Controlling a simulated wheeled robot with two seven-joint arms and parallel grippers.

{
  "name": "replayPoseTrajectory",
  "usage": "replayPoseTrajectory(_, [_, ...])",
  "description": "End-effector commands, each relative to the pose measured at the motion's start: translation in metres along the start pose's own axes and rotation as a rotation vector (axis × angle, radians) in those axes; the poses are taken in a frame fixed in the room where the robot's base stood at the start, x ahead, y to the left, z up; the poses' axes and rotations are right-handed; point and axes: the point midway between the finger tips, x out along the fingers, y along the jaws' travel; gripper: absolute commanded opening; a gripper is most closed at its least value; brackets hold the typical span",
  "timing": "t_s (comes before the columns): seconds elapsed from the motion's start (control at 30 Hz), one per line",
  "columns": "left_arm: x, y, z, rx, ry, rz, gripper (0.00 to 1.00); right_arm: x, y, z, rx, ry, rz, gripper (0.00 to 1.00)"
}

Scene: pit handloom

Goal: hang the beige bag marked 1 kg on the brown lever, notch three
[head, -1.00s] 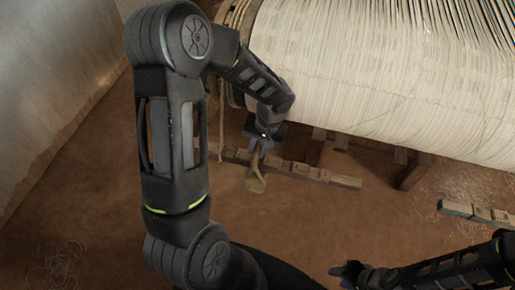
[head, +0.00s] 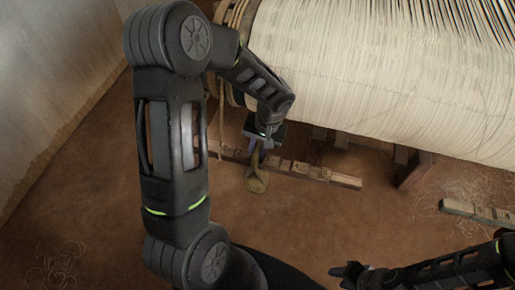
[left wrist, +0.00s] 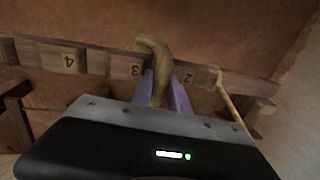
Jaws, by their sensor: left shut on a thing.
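The brown lever (head: 315,174) is a notched wooden bar below the cloth roll. In the left wrist view the lever (left wrist: 100,61) shows the numbers 4, 3 and 2. My left gripper (head: 257,147) is shut on the neck of the beige bag (head: 257,180), which hangs down over the lever's left part. In the left wrist view the bag's neck (left wrist: 156,55) is between the purple fingers, in front of the lever between marks 3 and 2. I cannot tell whether the bag touches the lever; its marking is not readable. My right gripper (head: 350,271) is low, away from the lever.
The large cream warp roll (head: 370,70) is above and behind the lever. A cord (head: 221,125) runs down to the lever's left end. Another wooden bar (head: 478,212) is at the right. A pale wall (head: 55,90) stands at the left. The brown floor in front is mostly clear.

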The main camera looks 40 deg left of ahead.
Motion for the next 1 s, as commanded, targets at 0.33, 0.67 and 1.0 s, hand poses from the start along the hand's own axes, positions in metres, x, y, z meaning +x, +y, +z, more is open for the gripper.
replayPoseTrajectory(0.33, [0.0012,0.0004,-0.0002,0.000,0.001,0.001,0.00,0.0015,0.0006,0.0000,0.000,0.000,0.000,0.36])
replayPoseTrajectory(0.67, [0.0016,0.0003,0.0002,-0.001,-0.001,0.001,0.43,0.0016,0.0006,0.0000,0.000,0.000,0.000,0.36])
replayPoseTrajectory(1.0, [0.0009,0.0002,0.0011,-0.001,-0.003,0.000,0.46,0.0016,0.0007,0.0000,-0.001,0.000,0.000,0.36])
